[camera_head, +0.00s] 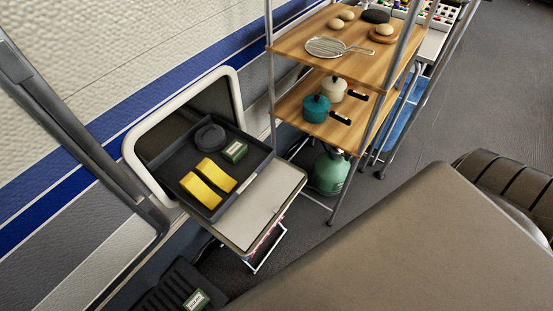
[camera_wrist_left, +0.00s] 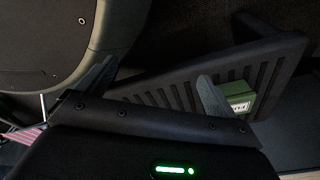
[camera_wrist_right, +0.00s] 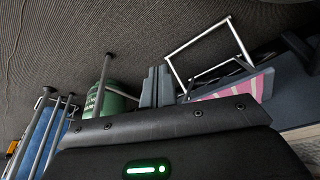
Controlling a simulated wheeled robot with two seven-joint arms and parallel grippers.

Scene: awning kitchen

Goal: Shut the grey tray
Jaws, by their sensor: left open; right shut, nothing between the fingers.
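The dark grey tray (camera_head: 254,172) sticks out of a white-framed opening (camera_head: 128,150) in the caravan wall, in the head view. It holds two yellow blocks (camera_head: 209,181), a small green box (camera_head: 234,151) and a round black item (camera_head: 210,137). A light grey flap (camera_head: 262,207) lies beside and under its outer edge. Neither gripper shows in the head view. In the left wrist view my left gripper (camera_wrist_left: 156,90) is open and empty, with a black ribbed piece beyond it. In the right wrist view my right gripper (camera_wrist_right: 158,87) is shut and empty. The tray is not clearly visible in either wrist view.
A wooden shelf rack (camera_head: 335,50) with pots stands right of the tray, with a green gas bottle (camera_head: 330,172) below; the bottle also shows in the right wrist view (camera_wrist_right: 112,100). A black ribbed piece (camera_head: 172,287) holding another green box (camera_head: 195,299) is low in front.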

